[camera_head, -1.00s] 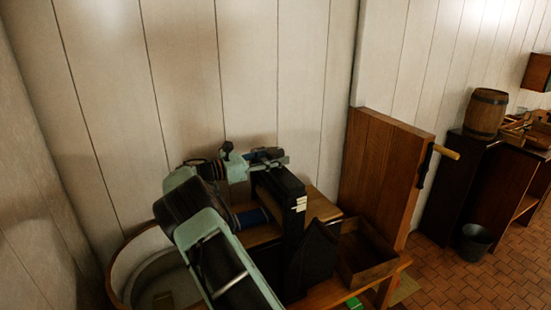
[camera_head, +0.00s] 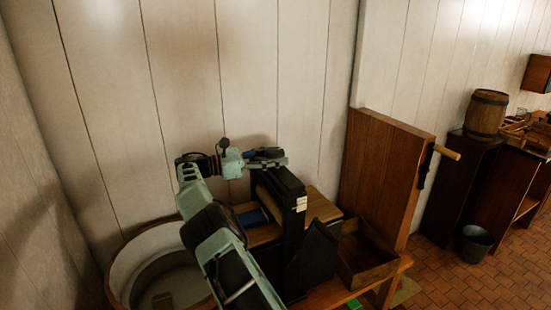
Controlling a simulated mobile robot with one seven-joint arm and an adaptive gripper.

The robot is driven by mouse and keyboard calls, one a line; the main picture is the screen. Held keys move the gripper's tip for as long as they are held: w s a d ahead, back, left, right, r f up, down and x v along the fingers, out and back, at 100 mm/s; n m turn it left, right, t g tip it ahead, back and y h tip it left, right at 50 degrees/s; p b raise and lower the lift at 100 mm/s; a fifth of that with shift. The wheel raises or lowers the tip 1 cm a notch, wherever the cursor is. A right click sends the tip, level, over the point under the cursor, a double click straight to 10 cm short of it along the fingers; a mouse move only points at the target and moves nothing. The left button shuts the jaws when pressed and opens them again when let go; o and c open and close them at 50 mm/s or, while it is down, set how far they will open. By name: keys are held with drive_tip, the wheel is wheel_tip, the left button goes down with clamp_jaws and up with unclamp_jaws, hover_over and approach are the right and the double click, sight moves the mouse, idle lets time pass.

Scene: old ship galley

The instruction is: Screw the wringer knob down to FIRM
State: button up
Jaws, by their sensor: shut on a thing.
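The wringer (camera_head: 292,190) is a dark upright frame on a wooden bench, with a small pale marked label (camera_head: 301,204) on its right side, too small to read. I cannot tell the knob's height or turn from here.
A round tub (camera_head: 125,270) stands at the left below my arm. A wooden tray (camera_head: 368,255) lies right of the wringer, before a tall wooden panel (camera_head: 385,170). A barrel (camera_head: 486,113) and a bucket (camera_head: 474,243) are farther right. The plank wall is close behind.

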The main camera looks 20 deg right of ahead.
drive_tip(key=shift+r, duration=0.1)
idle(0.6)
drive_tip(key=o, duration=1.2)
drive_tip(key=shift+n+t+p, duration=0.55)
drive_tip(key=shift+n+t, duration=0.55)
drive_tip(key=shift+t, duration=0.6)
drive_tip(key=shift+n+t, duration=0.6)
drive_tip(key=shift+t, duration=0.4)
